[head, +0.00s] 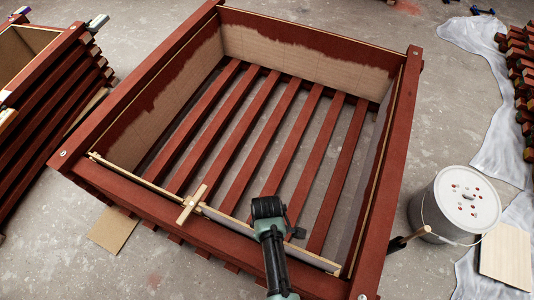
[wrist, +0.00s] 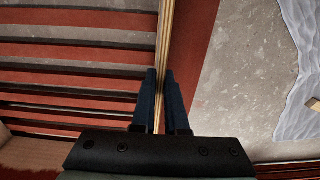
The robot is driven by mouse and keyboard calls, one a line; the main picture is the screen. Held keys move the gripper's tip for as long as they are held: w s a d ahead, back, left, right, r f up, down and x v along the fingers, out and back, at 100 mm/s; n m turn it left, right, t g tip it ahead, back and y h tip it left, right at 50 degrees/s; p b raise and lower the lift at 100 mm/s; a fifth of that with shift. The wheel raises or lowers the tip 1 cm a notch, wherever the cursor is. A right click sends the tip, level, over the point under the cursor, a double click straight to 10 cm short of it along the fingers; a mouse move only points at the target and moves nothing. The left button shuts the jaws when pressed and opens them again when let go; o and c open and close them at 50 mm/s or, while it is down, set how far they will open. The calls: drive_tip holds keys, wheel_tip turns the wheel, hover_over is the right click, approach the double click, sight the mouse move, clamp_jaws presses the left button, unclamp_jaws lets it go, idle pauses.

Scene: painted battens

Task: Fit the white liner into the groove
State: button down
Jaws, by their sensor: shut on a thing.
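The white liner (head: 230,220) is a thin pale panel standing on edge along the inside of the near wall of the red slatted crate (head: 130,197). Its right part runs toward the near right corner. My gripper (head: 268,208) is over the near wall, at about the middle of the liner. In the wrist view my gripper (wrist: 161,75) has its two dark fingers close together, one each side of a thin pale edge beside the red rail (wrist: 194,50). The fingertips are hidden in the head view, and I cannot tell how deep the liner sits in the groove.
A small wooden cross piece (head: 192,204) sits on the near wall left of my gripper. Tan panels with red paint line the back (head: 300,52) and left walls. A white bucket (head: 455,205) with a brush stands right. Another red crate (head: 55,85) stands left.

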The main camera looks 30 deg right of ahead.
wheel_tip(320, 180, down, 6)
drive_tip(key=b, duration=0.5)
idle(1.8)
drive_tip(key=c, duration=0.9)
unclamp_jaws()
drive_tip(key=shift+o, duration=0.2)
drive_tip(key=shift+f, duration=0.1)
wheel_tip(320, 180, up, 13)
drive_tip(key=p, duration=0.5)
